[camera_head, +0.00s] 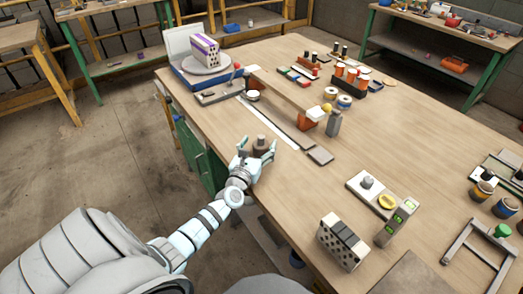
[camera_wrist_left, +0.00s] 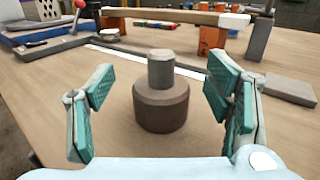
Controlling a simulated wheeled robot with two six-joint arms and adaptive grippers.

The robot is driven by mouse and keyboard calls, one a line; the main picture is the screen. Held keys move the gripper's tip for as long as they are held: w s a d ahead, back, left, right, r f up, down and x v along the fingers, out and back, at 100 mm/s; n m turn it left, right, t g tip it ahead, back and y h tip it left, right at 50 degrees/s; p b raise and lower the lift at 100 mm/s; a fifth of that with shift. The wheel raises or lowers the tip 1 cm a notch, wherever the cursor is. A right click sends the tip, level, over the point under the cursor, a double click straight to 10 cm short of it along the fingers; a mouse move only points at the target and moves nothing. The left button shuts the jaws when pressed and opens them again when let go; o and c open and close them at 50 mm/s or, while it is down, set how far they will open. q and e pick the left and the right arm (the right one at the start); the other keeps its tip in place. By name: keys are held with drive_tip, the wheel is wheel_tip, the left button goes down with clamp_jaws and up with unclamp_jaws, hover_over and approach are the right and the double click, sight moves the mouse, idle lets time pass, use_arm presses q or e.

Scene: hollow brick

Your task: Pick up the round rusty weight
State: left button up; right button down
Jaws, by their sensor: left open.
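The round rusty weight (camera_wrist_left: 160,105) stands upright on the wooden table in the left wrist view. It has a wide brown base and a narrower grey cylinder on top. It also shows small in the head view (camera_head: 261,143), just beyond my left gripper. My left gripper (camera_head: 256,151) is open, with its teal-padded fingers spread on either side of the weight in the left wrist view (camera_wrist_left: 162,100). No contact between the fingers and the weight shows. My right gripper is not in view.
Beyond the weight lie a long white strip (camera_head: 268,123) and a wooden bar on orange supports (camera_head: 308,122). A grey flat block (camera_wrist_left: 287,90) lies to the right. A perforated brick (camera_head: 341,243) stands near the front edge. Bare tabletop surrounds the weight.

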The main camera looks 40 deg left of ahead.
use_arm(q)
drive_tip(key=shift+x, duration=1.25)
drive_tip(key=shift+s+f, duration=0.1)
clamp_jaws()
